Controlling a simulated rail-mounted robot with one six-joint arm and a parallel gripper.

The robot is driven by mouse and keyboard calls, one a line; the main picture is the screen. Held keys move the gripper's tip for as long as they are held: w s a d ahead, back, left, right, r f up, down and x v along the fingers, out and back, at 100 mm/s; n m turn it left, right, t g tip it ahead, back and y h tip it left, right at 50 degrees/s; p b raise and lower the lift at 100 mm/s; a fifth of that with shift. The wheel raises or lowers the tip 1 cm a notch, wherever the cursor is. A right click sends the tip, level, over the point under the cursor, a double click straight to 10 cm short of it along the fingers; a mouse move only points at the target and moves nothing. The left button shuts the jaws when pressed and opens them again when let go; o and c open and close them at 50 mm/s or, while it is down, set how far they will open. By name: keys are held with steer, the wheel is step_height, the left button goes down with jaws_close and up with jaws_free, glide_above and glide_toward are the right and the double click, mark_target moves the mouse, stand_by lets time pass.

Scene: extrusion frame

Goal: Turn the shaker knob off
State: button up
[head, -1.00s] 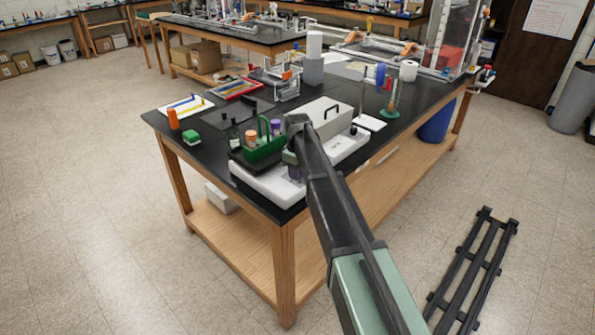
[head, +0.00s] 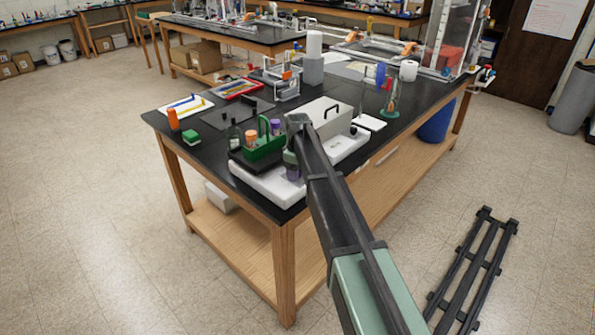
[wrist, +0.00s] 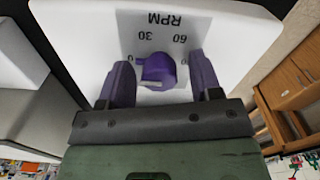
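The shaker (head: 265,183) is a low white unit at the near edge of the black bench, with a dark platform on top. In the wrist view its panel (wrist: 225,40) shows RPM, 30 and 60 around a purple knob (wrist: 158,68). The knob has a pale mark on its near side. My gripper (wrist: 162,72) has its two purple fingers apart, one on each side of the knob. A gap shows between knob and right finger; contact on the left is unclear. In the head view my gripper (head: 294,172) is at the shaker's front, mostly hidden by my arm.
A green carrier (head: 262,148) with bottles stands on the shaker. A white box with a black handle (head: 325,116) is just behind my arm. A dark slatted rack (head: 475,270) lies on the floor.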

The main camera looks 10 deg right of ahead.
step_height(320, 180, up, 11)
steer(key=p, duration=1.1)
steer(key=shift+f, duration=0.1)
steer(key=s+f+m+b, duration=0.2)
steer(key=s+m, duration=0.3)
steer(key=s, duration=1.2)
steer(key=s+f+m+b, duration=0.2)
steer(key=s+m, duration=0.3)
steer(key=s, duration=1.1)
steer(key=shift+s, duration=0.35)
